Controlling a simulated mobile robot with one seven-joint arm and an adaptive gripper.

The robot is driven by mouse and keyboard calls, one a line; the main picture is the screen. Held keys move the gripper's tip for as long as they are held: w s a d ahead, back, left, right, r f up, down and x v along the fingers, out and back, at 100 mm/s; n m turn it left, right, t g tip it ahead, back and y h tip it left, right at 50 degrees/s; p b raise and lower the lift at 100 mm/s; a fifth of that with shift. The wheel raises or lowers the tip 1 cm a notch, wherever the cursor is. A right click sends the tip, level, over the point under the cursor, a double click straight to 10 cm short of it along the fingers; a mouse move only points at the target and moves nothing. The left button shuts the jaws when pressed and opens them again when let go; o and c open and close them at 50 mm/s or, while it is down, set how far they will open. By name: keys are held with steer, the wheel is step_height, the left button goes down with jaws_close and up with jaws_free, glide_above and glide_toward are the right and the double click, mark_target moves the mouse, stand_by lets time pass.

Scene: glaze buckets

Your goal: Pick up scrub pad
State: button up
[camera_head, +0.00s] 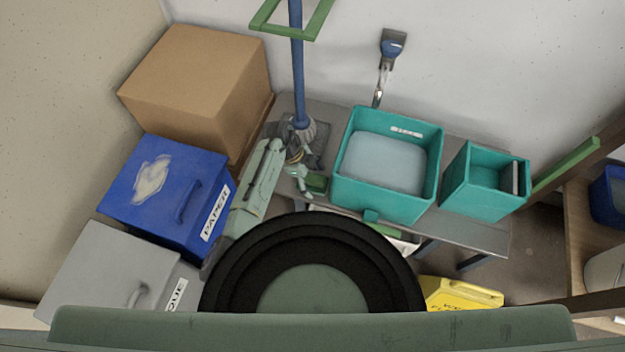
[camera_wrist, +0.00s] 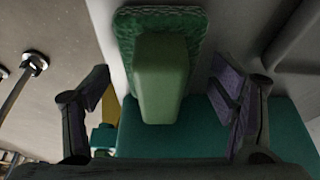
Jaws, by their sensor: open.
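The scrub pad (camera_wrist: 162,78) is a light green block on a dark green, rough-textured base. It lies on the grey bench in the wrist view, beside a teal bucket (camera_wrist: 225,130). In the head view, a small green block (camera_head: 317,183) left of the large teal bucket (camera_head: 385,194) appears to be the pad. My gripper (camera_wrist: 158,83) is open, with one finger on each side of the pad. No finger clearly touches it. I cannot make out the gripper clearly in the head view.
A smaller teal bucket (camera_head: 486,190) stands to the right on the bench (camera_head: 470,229). A blue mop handle (camera_head: 297,75) rises behind the pad. A blue paper bin (camera_head: 160,190) and a cardboard box (camera_head: 195,85) are left. A yellow sign (camera_head: 460,295) is in front.

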steer(key=shift+f, duration=0.1)
steer(key=shift+c, duration=0.3)
steer(key=c, duration=1.2)
